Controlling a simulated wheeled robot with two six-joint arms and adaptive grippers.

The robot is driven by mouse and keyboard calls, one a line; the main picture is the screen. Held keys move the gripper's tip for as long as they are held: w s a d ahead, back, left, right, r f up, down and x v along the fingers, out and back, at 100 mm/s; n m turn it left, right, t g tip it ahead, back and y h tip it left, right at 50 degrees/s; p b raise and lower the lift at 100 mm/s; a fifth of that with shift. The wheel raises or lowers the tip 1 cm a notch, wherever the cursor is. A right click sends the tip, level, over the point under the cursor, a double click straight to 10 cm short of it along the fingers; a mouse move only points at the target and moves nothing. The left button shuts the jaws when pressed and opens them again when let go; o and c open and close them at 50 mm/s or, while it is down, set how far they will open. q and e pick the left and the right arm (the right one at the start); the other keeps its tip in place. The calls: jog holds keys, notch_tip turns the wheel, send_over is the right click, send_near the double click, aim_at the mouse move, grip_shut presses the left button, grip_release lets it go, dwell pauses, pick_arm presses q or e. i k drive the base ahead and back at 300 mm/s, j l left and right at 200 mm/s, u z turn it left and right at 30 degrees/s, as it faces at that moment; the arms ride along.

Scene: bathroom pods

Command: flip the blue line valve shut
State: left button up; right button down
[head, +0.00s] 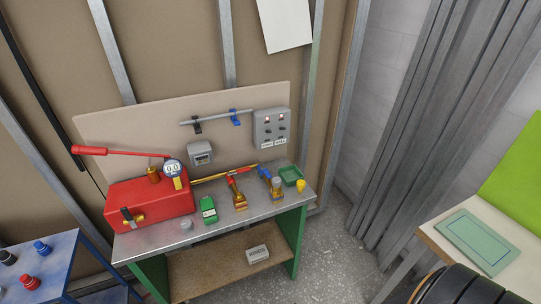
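A brass valve with a blue lever (265,173) stands on the grey bench top toward its right end. Its lever is tilted, rising up and to the left from the body. Just left of it stands a similar brass valve with a red lever (237,176). A blue fitting (235,118) and a black one (196,125) sit on a thin horizontal pipe on the backboard. From this view I cannot tell whether the blue-lever valve is open or shut. Neither of my grippers shows.
The bench (180,236) also carries a red pump box (150,203) with a long red handle, a gauge (172,168), a green device (208,209), a green tray (291,176) and a yellow piece (300,186). A blue cart (58,252) stands left. A table (437,238) stands right; floor between is clear.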

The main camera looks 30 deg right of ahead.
aim_at(265, 171)
jog(key=z, duration=0.9)
